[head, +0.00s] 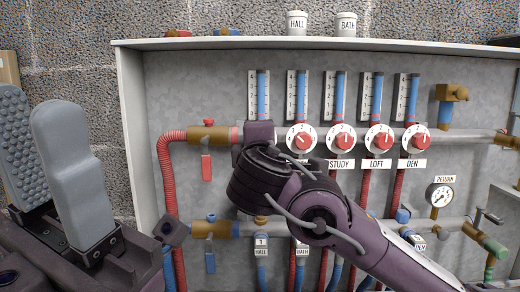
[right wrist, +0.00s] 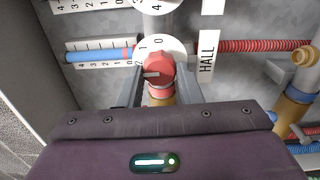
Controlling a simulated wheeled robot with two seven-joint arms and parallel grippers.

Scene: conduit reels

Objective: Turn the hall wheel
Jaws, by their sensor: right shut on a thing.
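The hall wheel (right wrist: 158,70) is a red knob in front of a white dial (right wrist: 174,47), with the HALL label (right wrist: 208,50) beside it in the right wrist view. My right gripper (right wrist: 156,76) is shut on this wheel, one finger on each side. In the head view my right gripper (head: 258,132) covers the hall wheel, the leftmost in the row. My left gripper (head: 34,106) is open and empty at the left edge, away from the board.
The bath wheel (head: 301,139), study wheel (head: 341,138), loft wheel (head: 379,138) and den wheel (head: 416,138) sit to the right. Gauge tubes (head: 262,95) stand above. A red hose (head: 168,180) runs down the left. White HALL (head: 297,23) and BATH (head: 346,24) pots stand on top.

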